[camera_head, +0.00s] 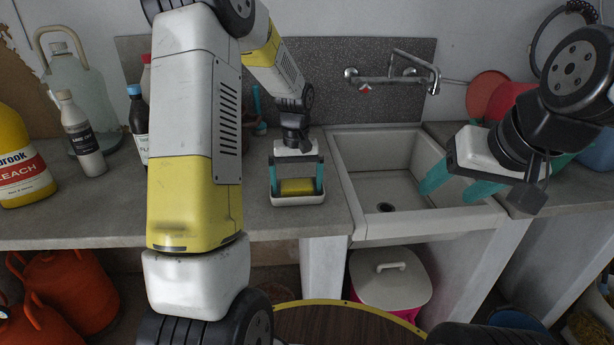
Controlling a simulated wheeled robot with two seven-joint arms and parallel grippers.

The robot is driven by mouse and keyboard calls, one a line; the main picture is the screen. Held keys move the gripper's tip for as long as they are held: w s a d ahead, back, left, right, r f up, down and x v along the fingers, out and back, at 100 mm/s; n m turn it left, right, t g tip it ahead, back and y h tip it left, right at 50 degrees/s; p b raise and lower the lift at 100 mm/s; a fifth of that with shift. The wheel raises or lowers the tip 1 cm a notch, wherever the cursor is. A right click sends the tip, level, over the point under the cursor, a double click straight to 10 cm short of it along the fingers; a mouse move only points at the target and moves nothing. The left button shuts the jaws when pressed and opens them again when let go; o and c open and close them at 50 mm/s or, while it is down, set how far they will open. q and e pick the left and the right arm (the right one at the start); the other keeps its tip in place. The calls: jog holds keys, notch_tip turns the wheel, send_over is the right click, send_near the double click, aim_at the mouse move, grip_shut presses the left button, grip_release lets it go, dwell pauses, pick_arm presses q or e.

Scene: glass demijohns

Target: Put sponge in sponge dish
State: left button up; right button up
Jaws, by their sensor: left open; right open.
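A yellow sponge (297,186) lies in a small white sponge dish (298,200) on the counter, just left of the sink. My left gripper (296,180) points down over the dish, with one teal finger on each side of the sponge. It is open; I cannot tell whether the fingers touch the sponge or the dish. My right gripper (451,190) is open and empty above the right part of the sink, its teal fingers pointing left and down.
The sink (384,180) has a wall tap (395,77) behind it. A bleach bottle (20,165), a white bottle (81,135) and a glass demijohn (80,95) stand at the left. The counter (110,212) is bare along its front.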

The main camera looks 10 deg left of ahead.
aim_at(297, 184)
pick_arm(q)
notch_tip(297, 184, up, 11)
jog(key=s+d+r+m+t+h, duration=0.1)
jog(key=s+r+m+t, duration=0.1)
jog(key=s, duration=1)
jog(key=s+d+r+m+t+h, duration=0.1)
jog(key=s+r+t, duration=0.3)
jog(key=s, duration=0.8)
jog(key=shift+r+m, duration=0.4)
jog(key=shift+r, duration=0.9)
jog(key=shift+d, duration=0.1)
dwell(0.7)
